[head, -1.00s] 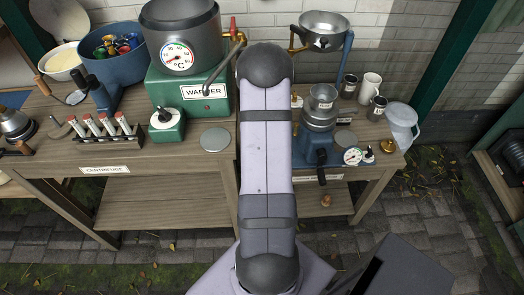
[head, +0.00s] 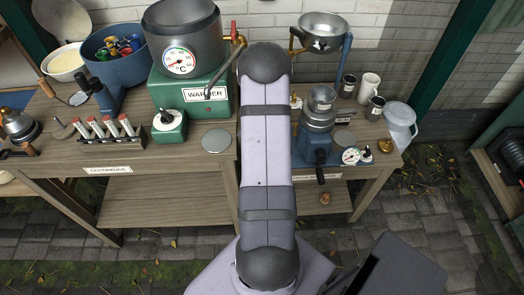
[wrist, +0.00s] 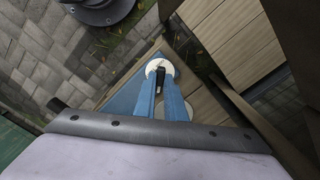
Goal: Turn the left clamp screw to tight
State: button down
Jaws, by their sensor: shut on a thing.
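In the wrist view, my gripper (wrist: 160,82) shows two blue fingers closed on a small dark knob (wrist: 160,72). The knob stands on a round white disc, and I take it to be the left clamp screw. The fingers hide part of it, and its turn position cannot be read. A blue base lies beside and below the fingers. In the head view, my own arm hides my gripper and that clamp screw. The blue separator (head: 317,150) stands just right of the arm, with a white dial and a small dark knob (head: 366,158) at its right.
The green warmer (head: 188,95) with its pot and brass tap stands left of the arm. A metal disc (head: 215,140) lies on the bench before it. A steel bowl (head: 324,32) is above the separator.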

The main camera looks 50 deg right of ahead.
dwell(0.3)
jog(key=c, duration=1.8)
grip_release()
jog(key=shift+r, duration=0.1)
jog(key=shift+r+b, duration=0.3)
jog(key=shift+r, duration=3.3)
jog(key=shift+o, duration=0.6)
